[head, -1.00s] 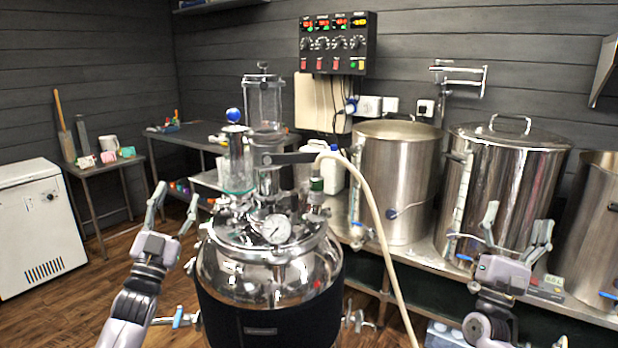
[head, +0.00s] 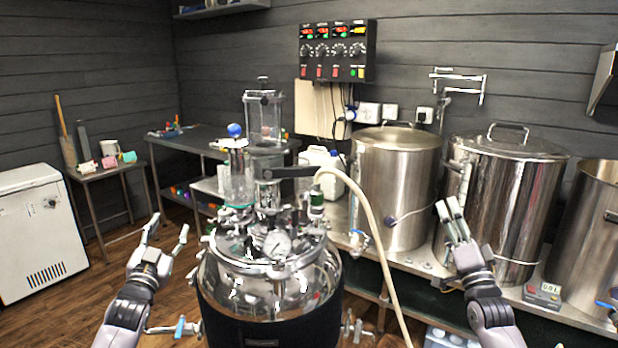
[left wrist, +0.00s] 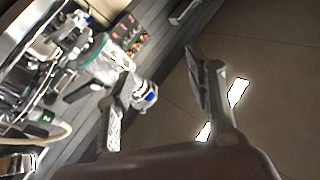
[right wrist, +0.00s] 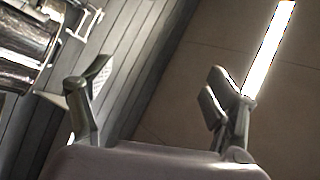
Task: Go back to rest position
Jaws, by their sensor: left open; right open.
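My left gripper (head: 166,236) is open and empty, pointing up at the left of the shiny steel vessel (head: 270,285). In the left wrist view its two fingers (left wrist: 158,98) stand apart with nothing between them. My right gripper (head: 451,212) is raised in front of the large steel pots, apart from the vessel. In the right wrist view its fingers (right wrist: 155,112) are spread and empty, with wall and ceiling behind them.
The vessel carries a gauge (head: 277,244), fittings and a pale hose (head: 372,225). Steel pots (head: 395,190) stand on a bench at the right. A white chest (head: 40,235) is at the left. Wooden floor (head: 105,275) is clear behind my left arm.

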